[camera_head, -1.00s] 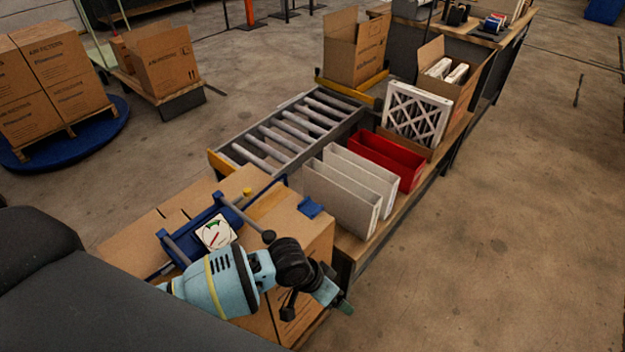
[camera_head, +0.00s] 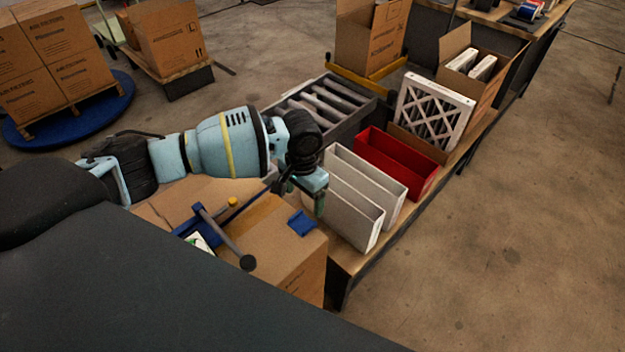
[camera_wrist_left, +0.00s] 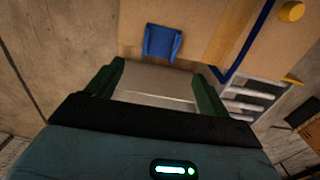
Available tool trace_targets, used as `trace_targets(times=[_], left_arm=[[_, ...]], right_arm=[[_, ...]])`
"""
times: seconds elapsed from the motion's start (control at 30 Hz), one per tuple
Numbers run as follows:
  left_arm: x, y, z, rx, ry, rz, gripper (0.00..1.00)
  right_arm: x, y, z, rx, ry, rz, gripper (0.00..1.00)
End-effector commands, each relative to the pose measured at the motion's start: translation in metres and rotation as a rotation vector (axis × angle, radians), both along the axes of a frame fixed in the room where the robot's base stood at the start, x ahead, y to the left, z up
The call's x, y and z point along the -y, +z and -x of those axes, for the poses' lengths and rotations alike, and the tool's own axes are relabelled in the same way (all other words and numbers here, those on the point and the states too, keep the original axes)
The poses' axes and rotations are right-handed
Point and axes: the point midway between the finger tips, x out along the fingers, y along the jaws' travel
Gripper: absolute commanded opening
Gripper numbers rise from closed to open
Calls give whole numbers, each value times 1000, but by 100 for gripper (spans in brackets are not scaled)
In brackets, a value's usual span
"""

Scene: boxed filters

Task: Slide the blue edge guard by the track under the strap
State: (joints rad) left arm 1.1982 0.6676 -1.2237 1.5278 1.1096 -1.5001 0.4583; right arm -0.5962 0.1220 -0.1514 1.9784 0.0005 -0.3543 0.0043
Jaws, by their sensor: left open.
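The blue edge guard (camera_head: 301,222) is a small folded piece lying on top of the cardboard box (camera_head: 290,258), near its right edge. It also shows in the left wrist view (camera_wrist_left: 161,43), beyond the fingertips and apart from them. My left gripper (camera_head: 303,190) is open, above the box's far right corner, between the guard and the roller track (camera_head: 330,103). Its two green fingers frame the left wrist view (camera_wrist_left: 160,88), with a pale surface between them. A dark blue band (camera_wrist_left: 245,45) crosses the box beside the guard; I cannot tell whether it is the strap.
A blue tool with a dark-knobbed lever (camera_head: 228,240) and a yellow knob sits on the box. White filter boxes (camera_head: 352,205), a red bin (camera_head: 398,165) and a lattice-faced filter (camera_head: 432,110) stand to the right. Floor on the far right is open.

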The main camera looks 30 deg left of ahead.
Motion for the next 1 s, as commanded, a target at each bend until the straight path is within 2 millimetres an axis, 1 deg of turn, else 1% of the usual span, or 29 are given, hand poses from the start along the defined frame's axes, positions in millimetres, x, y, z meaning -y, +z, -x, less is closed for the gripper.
trace_targets(times=[0.27,0.37,0.7,0.83,1.0], left_arm=[[0,-4,0,-2,1,-1,80],[-1,-13,1,-4,1,-3,80],[0,-61,1,-6,1,-1,80],[0,-72,1,-4,1,-1,80],[0,-78,1,-1,0,0,80]], right_arm=[[1,-7,15,-32,3,4,36],[1,-9,18,-38,3,3,36],[-3,-16,20,-49,-8,-8,36],[-4,-17,21,-53,-11,-10,36],[-4,-18,21,-54,-10,-10,36]])
